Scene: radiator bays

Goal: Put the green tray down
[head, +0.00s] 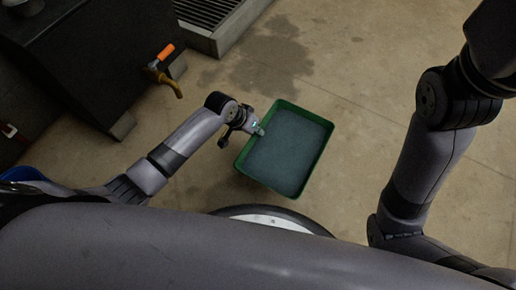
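The green tray (322,150) is in the middle of the head view, rectangular, with a grey-blue surface inside its green rim. My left gripper (256,131) is at the tray's upper left rim, with its fingers at the edge. Whether the fingers are closed on the rim is too small to tell. I cannot tell whether the tray rests on the floor or hangs above it. My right arm comes in along the right side, and its gripper is out of the picture.
A dark cabinet with a brass tap and orange handle (166,52) stands at upper left. A floor grate (208,14) lies at the top. A dark wet patch (272,58) marks the concrete floor above the tray. The floor right of the tray is clear.

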